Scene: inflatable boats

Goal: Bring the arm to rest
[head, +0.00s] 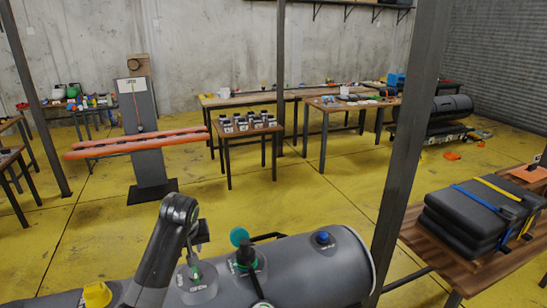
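One dark grey arm of mine, which I take for the left, rises from the bottom left and bends at its top. Its end, with the gripper (193,250), points down over the grey inflatable tube (310,268). The fingers are too small and dark to tell whether they are open or shut. Below them is a round grey patch with a green-marked valve (196,273); I cannot tell whether they touch. My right gripper is not in view.
On the tube are a black valve with a green ring (246,258), a blue cap (322,238) and a yellow cap (97,294). A dark post (408,150) stands right of it. A wooden table (420,240) holds strapped black pads (470,215).

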